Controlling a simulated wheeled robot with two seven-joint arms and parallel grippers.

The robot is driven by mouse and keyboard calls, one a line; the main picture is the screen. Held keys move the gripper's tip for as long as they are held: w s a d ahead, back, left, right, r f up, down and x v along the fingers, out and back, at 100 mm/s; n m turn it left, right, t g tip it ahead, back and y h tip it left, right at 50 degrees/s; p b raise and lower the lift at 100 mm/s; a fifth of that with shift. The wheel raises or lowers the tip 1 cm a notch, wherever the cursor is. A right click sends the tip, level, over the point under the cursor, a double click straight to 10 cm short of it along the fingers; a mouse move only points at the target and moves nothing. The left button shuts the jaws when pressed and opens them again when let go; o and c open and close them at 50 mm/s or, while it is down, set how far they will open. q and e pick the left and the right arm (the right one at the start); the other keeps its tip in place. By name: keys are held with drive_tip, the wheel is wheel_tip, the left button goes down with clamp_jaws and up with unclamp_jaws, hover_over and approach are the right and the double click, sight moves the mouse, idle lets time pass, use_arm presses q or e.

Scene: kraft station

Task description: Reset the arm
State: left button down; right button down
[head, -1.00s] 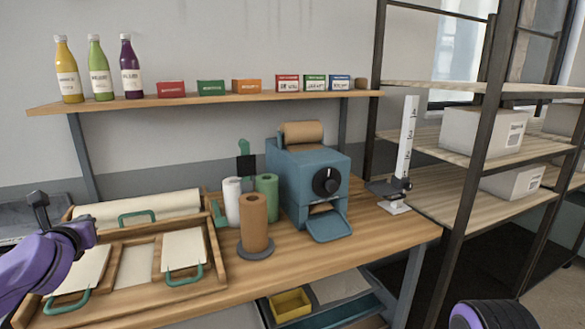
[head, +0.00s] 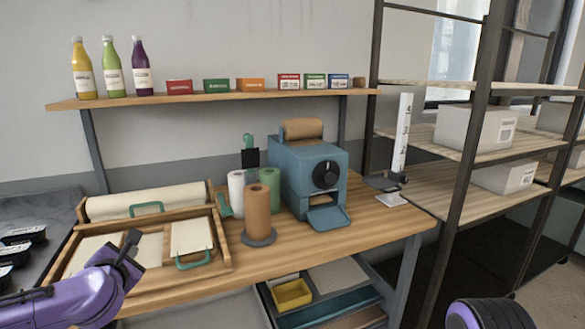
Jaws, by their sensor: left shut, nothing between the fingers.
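My left gripper (head: 130,245) is dark, on a purple arm that comes in from the lower left. It is shut and empty, above the left part of the wooden tray (head: 222,240) that holds paper sheets. My right gripper is not in view. Only a dark, purple-ringed part of my body shows at the bottom right.
A blue machine (head: 330,155) with a brown roll stands on the workbench (head: 380,232). Brown (head: 257,212), white and green rolls stand to its left. Bottles and small boxes line the shelf (head: 215,98). A shelving rack (head: 455,165) stands at the right.

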use_arm(q)
drive_tip(key=s+d+f+m+g+h+b, duration=0.1)
drive_tip(key=s+d+f+m+g, duration=0.2)
drive_tip(key=f, duration=0.7)
drive_tip(key=s+d+f+m+b, duration=0.25)
drive_tip(key=s+f+m, duration=0.3)
drive_tip(key=f, duration=0.35)
drive_tip(key=s+d+f+m+g+h+b, duration=0.1)
drive_tip(key=s+d+f+m+g, duration=0.25)
drive_tip(key=f, duration=0.65)
drive_tip(key=s+a+f+m+g+b, duration=0.1)
drive_tip(key=s+f+m+g+b, duration=0.1)
drive_tip(key=s+f+m, duration=0.3)
drive_tip(key=s+f+m+g+b, duration=0.2)
drive_tip(key=s+f+m, duration=0.4)
drive_tip(key=s+f, duration=0.8)
drive_tip(key=s, duration=0.5)
drive_tip(key=shift+s+a+f+y, duration=0.3)
drive_tip(key=shift+a+y, duration=0.05)
drive_tip(key=shift+y, duration=0.05)
